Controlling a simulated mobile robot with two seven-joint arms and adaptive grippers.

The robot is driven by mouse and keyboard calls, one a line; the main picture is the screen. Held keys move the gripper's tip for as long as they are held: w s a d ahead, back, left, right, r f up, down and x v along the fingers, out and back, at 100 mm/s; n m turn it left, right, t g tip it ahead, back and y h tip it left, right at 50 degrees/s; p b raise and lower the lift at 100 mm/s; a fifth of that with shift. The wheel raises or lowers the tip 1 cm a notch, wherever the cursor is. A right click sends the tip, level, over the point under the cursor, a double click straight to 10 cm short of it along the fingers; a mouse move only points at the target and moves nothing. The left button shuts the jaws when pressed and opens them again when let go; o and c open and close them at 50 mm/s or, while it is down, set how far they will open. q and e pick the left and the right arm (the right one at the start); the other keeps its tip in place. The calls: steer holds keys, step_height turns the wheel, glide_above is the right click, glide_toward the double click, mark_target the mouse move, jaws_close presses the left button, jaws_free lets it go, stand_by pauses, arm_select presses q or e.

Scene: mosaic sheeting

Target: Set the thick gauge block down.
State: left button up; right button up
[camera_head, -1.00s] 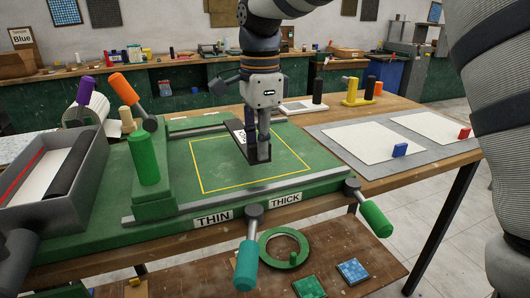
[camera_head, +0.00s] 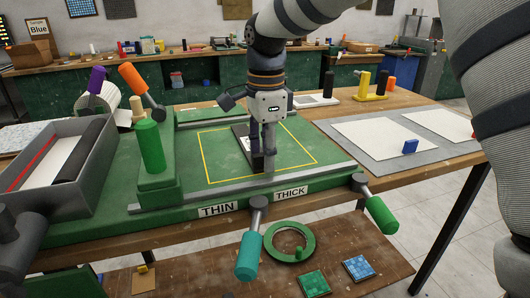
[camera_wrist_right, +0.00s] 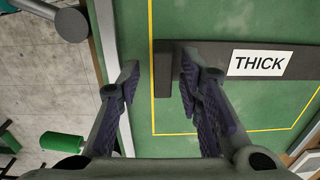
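The thick gauge block is a dark bar with a white THICK label; in the wrist view the block (camera_wrist_right: 305,62) lies over the green bed, its wider end between my fingers. In the head view the block (camera_head: 242,136) looks flat on the green bed (camera_head: 220,170), inside the yellow outline, partly hidden behind my gripper. My right gripper (camera_head: 263,165) is low over the bed. In the wrist view its fingers (camera_wrist_right: 158,82) are spread, with a clear gap between the left finger and the block's end.
Green posts and a metal rail border the bed, with THIN (camera_head: 217,210) and THICK (camera_head: 291,191) labels on its front edge. A teal handle (camera_head: 249,256) and a green handle (camera_head: 381,214) stick out in front. A grey tray (camera_head: 85,190) stands left. The outlined area's right side is clear.

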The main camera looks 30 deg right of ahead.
step_height(320, 180, up, 12)
stand_by(0.4)
steer(key=shift+s, duration=0.1)
